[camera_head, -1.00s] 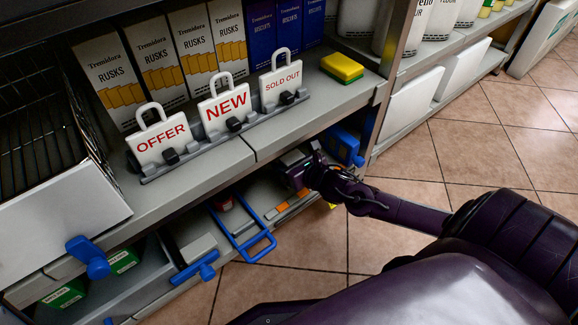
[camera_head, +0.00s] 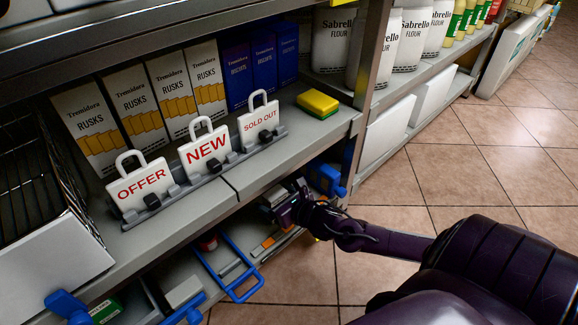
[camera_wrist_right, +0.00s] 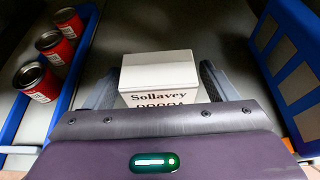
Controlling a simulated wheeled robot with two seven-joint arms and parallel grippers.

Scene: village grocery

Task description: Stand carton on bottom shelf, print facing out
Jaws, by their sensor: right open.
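A white carton (camera_wrist_right: 158,78) with a dark lid line and the print "Sollavey" stands upright on the bottom shelf (camera_wrist_right: 200,24) in the right wrist view. Its printed face is toward the wrist camera; the lower print is partly cut off by my gripper. My right gripper (camera_wrist_right: 160,88) is open, with one finger on each side of the carton. In the head view my right gripper (camera_head: 283,205) reaches in under the upper shelf's front edge, and I cannot make out the carton there. My left gripper is out of view.
Several red cans (camera_wrist_right: 54,47) stand in a blue-edged tray left of the carton; a blue slotted divider (camera_wrist_right: 290,65) is on the right. The upper shelf (camera_head: 215,200) overhangs the arm, with price tags (camera_head: 205,150) and a yellow-green sponge (camera_head: 318,103). Tiled floor is clear at right.

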